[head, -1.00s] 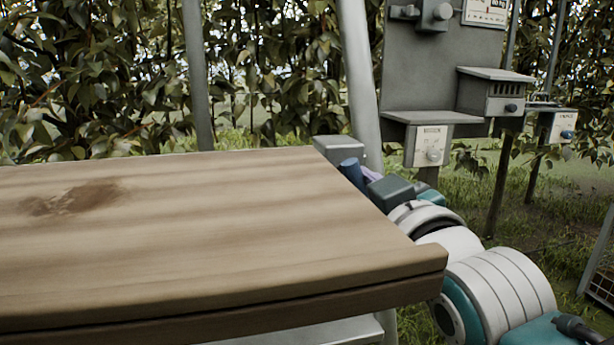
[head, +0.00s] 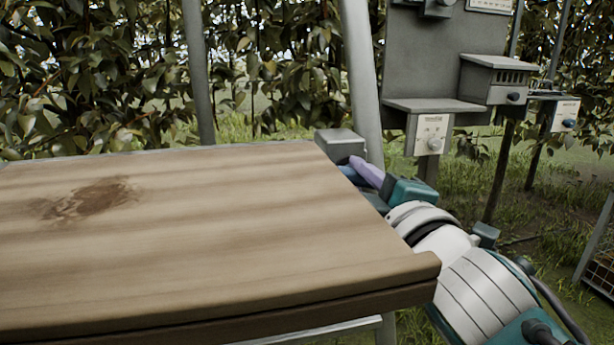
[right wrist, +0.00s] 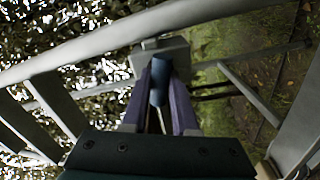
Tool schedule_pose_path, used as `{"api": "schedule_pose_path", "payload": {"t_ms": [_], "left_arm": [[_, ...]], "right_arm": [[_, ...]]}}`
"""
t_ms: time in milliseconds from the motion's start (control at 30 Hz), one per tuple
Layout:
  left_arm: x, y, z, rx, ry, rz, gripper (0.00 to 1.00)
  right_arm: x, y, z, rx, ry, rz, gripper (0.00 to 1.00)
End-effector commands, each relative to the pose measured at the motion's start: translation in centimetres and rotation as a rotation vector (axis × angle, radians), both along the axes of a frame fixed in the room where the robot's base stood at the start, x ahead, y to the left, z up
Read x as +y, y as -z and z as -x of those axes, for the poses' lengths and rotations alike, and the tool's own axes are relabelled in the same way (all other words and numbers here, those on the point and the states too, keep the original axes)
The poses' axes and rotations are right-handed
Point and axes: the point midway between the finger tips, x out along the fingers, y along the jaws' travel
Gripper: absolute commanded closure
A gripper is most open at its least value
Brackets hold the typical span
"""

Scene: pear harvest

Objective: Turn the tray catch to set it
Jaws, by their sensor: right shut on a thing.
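The tray catch is a grey block (head: 341,146) with a blue handle (head: 350,173), at the far right corner of the wooden tabletop. My right gripper (head: 364,174) has purple fingers and reaches the handle from the right, beside the table edge. In the head view a finger covers much of the handle. In the right wrist view the blue handle (right wrist: 160,85) lies between the two purple fingers, in front of the grey block (right wrist: 180,55). The right gripper is shut on the handle. My left gripper is out of view.
The wooden tabletop (head: 220,230) is bare except for a dark stain. A slanted grey post (head: 361,80) stands just behind the catch. A grey panel with boxes and knobs (head: 430,60) stands at the back right. Grass lies open to the right.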

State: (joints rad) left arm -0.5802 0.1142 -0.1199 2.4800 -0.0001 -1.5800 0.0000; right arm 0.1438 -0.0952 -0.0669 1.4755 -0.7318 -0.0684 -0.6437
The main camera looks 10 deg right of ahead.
Motion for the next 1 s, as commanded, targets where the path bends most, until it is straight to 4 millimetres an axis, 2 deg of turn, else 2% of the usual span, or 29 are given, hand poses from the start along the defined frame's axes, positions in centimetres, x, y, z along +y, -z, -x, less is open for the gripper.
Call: {"api": "schedule_pose_path", "payload": {"t_ms": [200, 500, 1000], "left_arm": [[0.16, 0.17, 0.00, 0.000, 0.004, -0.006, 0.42], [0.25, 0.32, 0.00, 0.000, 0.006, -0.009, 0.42], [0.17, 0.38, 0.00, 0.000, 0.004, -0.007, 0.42]], "right_arm": [[0.01, 0.06, 0.00, -0.007, 0.000, 0.192, 1.00], [-0.02, 0.05, 0.00, -0.013, 0.000, 0.391, 1.00], [-0.02, 0.02, 0.00, -0.017, 0.001, 0.499, 1.00]]}}
